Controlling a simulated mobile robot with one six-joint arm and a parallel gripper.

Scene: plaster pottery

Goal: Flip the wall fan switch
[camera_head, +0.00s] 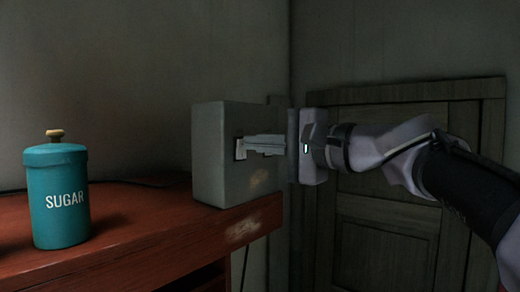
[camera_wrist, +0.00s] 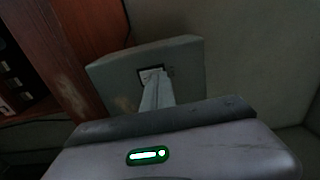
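The wall fan switch is a small pale rocker (camera_head: 240,149) set in the face of a grey box (camera_head: 209,166) at the right end of the red wooden surface. My gripper (camera_head: 248,147) reaches in from the right in the head view, with its fingertips at the switch. The fingers look close together, with no object seen between them. In the wrist view, the fingers (camera_wrist: 153,80) point at the switch recess (camera_wrist: 150,72) on the box face and partly cover it. Whether the tips touch the switch, and which way it is tipped, I cannot tell.
A teal sugar canister (camera_head: 61,200) with a knobbed lid stands on the red wooden surface (camera_head: 130,228), left of the box. A panelled wooden door (camera_head: 385,235) is behind my arm. The surface between canister and box is mostly clear.

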